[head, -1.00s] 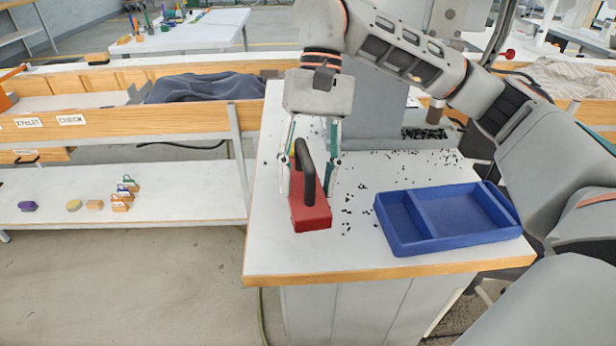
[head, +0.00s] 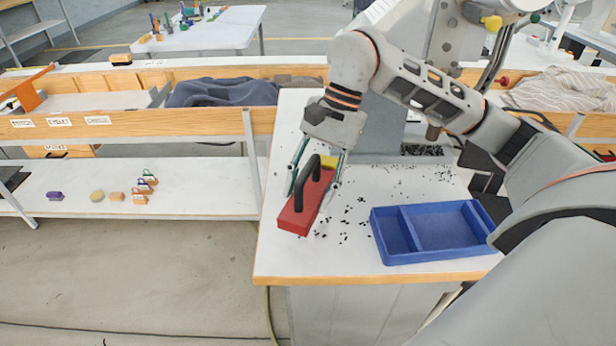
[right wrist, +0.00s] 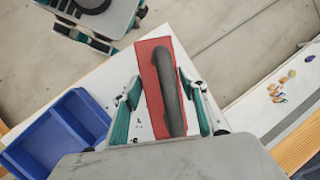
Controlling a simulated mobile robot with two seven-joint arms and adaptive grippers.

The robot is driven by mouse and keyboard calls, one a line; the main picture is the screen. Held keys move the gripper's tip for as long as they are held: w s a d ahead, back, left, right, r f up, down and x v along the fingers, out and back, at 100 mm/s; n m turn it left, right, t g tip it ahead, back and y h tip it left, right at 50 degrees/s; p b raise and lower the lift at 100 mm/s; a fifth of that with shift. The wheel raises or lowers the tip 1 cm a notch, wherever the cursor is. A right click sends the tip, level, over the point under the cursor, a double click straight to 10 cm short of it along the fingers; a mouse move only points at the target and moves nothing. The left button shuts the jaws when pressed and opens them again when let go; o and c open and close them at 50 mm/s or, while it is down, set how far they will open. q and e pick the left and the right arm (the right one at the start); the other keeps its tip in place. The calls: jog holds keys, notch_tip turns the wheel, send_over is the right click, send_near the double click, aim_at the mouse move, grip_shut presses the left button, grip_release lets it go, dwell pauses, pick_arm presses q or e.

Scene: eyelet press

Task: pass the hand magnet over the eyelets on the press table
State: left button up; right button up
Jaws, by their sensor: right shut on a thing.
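The hand magnet (head: 298,214) is a red bar with a black arched handle. It is over the left part of the white press table (head: 285,262). My right gripper (head: 313,188) is shut on it, with fingers on either side of the handle. In the right wrist view the red bar (right wrist: 152,95) and dark handle lie between the fingers (right wrist: 160,86). I cannot tell whether the magnet touches the table, and its underside is hidden. Small black eyelets (head: 361,199) lie scattered right of the magnet, with a denser patch (head: 425,150) farther back. My left gripper is not in view.
A blue two-part tray (head: 402,259) stands on the table to the right of the eyelets. The grey press column (head: 378,125) rises behind the magnet. A low white shelf (head: 200,204) with several small objects is at the left. The table's front strip is clear.

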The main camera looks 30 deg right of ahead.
jog(key=m+p, duration=0.1)
jog(key=s+m+t+p, duration=0.1)
jog(key=p, duration=0.1)
jog(key=shift+s+d+r+m, duration=0.2)
jog(key=shift+d+r+m, duration=0.1)
jog(key=shift+d, duration=0.1)
jog(key=shift+s+d+f+m+t+p, duration=0.2)
jog(key=shift+s+m+t+p, duration=0.15)
jog(key=shift+m+p, duration=0.3)
jog(key=shift+f, duration=0.55)
jog(key=shift+f+b, duration=1.95)
jog(key=shift+f, duration=0.75)
jog(key=shift+w+a, duration=0.3)
jog(key=shift+w, duration=0.2)
jog(key=shift+w+a, duration=0.3)
jog(key=shift+w, duration=0.2)
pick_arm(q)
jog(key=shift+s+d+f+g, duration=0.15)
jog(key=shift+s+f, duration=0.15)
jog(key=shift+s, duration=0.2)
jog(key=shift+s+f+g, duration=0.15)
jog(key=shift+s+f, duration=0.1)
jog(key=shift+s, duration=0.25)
pick_arm(e)
jog(key=shift+w+a+f, duration=0.1)
jog(key=shift+w+a, duration=0.45)
jog(key=shift+w, duration=0.25)
